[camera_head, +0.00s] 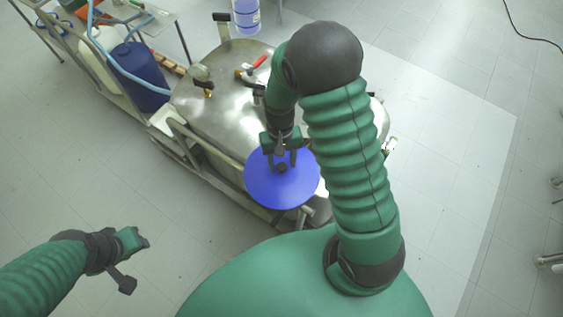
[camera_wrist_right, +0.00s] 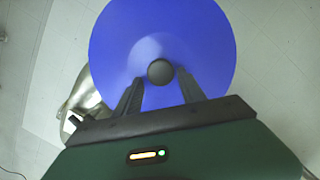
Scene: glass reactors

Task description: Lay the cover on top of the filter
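The cover is a round blue disc (camera_head: 283,188) with a small dark knob at its centre; it also fills the upper part of the right wrist view (camera_wrist_right: 205,50). My right gripper (camera_head: 282,166) is at the knob, with one finger on each side of it, and appears shut on it. The cover hangs over the near edge of the steel vessel and hides what is under it. I cannot make out the filter. My left gripper (camera_head: 139,240) is over the floor at the lower left, away from everything; its finger gap is not clear.
The large steel reactor top (camera_head: 215,105) carries valves and a red-handled fitting (camera_head: 258,63). A blue drum (camera_head: 140,75) with a hose stands to its left, beside a metal rail. A blue-white bucket (camera_head: 246,16) is behind.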

